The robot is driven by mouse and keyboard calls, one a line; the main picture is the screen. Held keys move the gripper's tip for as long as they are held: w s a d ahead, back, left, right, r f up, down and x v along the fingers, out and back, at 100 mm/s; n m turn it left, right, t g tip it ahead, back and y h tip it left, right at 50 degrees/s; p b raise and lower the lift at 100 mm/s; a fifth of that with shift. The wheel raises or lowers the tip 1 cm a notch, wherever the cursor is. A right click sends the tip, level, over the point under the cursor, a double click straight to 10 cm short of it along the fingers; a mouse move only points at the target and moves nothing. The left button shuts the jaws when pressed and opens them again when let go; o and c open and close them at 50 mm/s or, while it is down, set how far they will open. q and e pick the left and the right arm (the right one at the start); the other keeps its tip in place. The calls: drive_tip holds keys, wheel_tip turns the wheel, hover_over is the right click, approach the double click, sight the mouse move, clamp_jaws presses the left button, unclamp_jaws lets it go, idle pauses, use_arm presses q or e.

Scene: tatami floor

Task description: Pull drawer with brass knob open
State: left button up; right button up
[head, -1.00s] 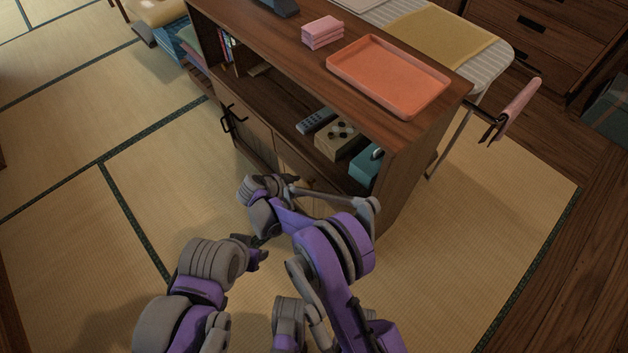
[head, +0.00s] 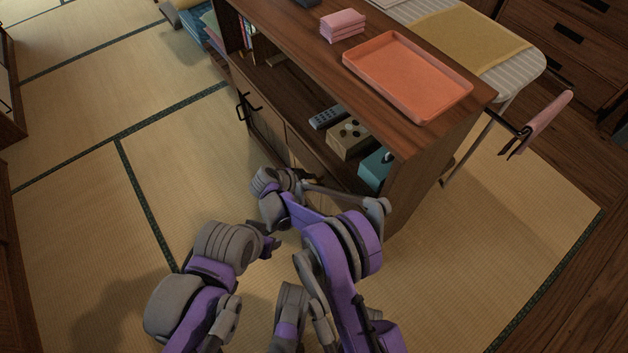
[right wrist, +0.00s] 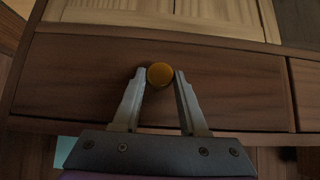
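The brass knob (right wrist: 160,75) shows in the right wrist view on a dark wooden drawer front (right wrist: 80,78). My right gripper (right wrist: 160,73) has a fingertip on either side of the knob. The gap between the tips is about as wide as the knob, and they appear to touch it. I see no clear gap around the drawer front. In the head view my right gripper (head: 316,181) is at the low front of the cabinet (head: 440,140), and the knob is hidden there. My left gripper (head: 272,245) is lower, over the floor; its fingers are too small to read.
An orange tray (head: 408,75) and pink folded cloths (head: 342,26) lie on the cabinet top. A remote (head: 328,117), a wooden box (head: 348,140) and a teal box (head: 375,168) stand on its shelf. The tatami to the left (head: 80,190) is clear.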

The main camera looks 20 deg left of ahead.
clamp_jaws()
idle(0.9)
